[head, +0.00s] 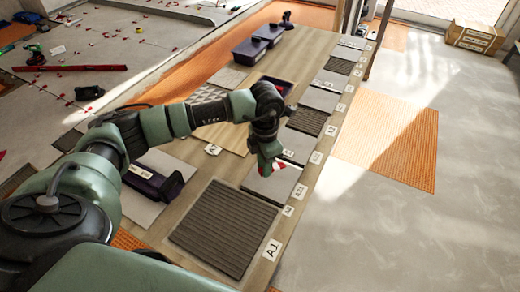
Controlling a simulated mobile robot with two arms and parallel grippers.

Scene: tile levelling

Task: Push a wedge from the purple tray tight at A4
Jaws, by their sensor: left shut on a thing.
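My left gripper (270,166) points down over the row of tiles on the bench and is shut on a small red wedge (279,165). Its tip is over the far part of a plain grey tile (272,184). Whether the wedge touches the tile or a joint is too small to tell. A small purple tray (291,83) with something red in it stands beyond the gripper, partly hidden by my arm. White labels run along the bench's right edge; A1 (272,250) reads clearly, but I cannot make out A4 for certain. My right gripper is not in view.
A ribbed dark tile (224,228) lies nearest on the bench (165,240). A dark purple holder (155,185) sits left of it. Purple bins (250,51) stand at the far end. Orange matting (390,140) and clear grey floor lie to the right.

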